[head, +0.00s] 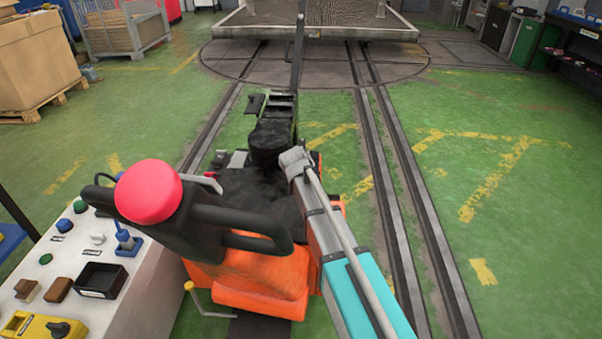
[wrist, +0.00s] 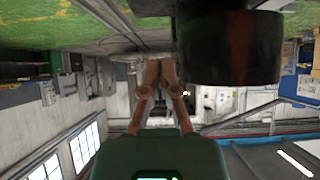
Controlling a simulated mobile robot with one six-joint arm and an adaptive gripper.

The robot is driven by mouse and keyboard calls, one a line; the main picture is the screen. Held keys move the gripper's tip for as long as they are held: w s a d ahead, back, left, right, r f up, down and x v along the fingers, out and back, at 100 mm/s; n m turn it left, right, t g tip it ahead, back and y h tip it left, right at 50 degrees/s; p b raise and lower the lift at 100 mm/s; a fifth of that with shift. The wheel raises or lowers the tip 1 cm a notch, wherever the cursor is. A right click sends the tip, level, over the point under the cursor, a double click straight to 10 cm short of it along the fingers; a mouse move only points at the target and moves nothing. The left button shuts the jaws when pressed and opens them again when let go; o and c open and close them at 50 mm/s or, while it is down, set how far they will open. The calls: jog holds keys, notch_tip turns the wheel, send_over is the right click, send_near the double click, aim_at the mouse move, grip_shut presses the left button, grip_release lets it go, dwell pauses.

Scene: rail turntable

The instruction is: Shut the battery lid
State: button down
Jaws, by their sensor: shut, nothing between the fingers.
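An orange and black machine (head: 265,270) stands low in the middle of the head view, with a black handle and a red knob (head: 149,191). A thin dark panel (head: 298,52) rises upright at its far end; it may be the battery lid standing open, seen nearly edge-on. A teal and grey arm part, which looks like mine, reaches over the machine from the lower right. In the wrist view my gripper (wrist: 160,64) has its brown fingers together and empty. A dark cylinder (wrist: 230,47) is close to it; I cannot tell what it belongs to.
A sloped control panel (head: 75,275) with knobs, a black tray (head: 100,281) and a yellow box (head: 38,327) is at the left. Rails (head: 400,190) lead to a flat wagon (head: 318,32) on the turntable. A pallet crate (head: 38,60) stands far left. Green floor is clear at right.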

jog(key=shift+w+f, duration=0.1)
jog(key=b+x, duration=0.7)
jog(key=x, duration=0.3)
jog(key=shift+w+f, duration=0.1)
jog(key=shift+f, duration=0.4)
jog(key=shift+f+b, duration=1.4)
jog(key=shift+b, duration=0.25)
jog(key=shift+d, duration=0.1)
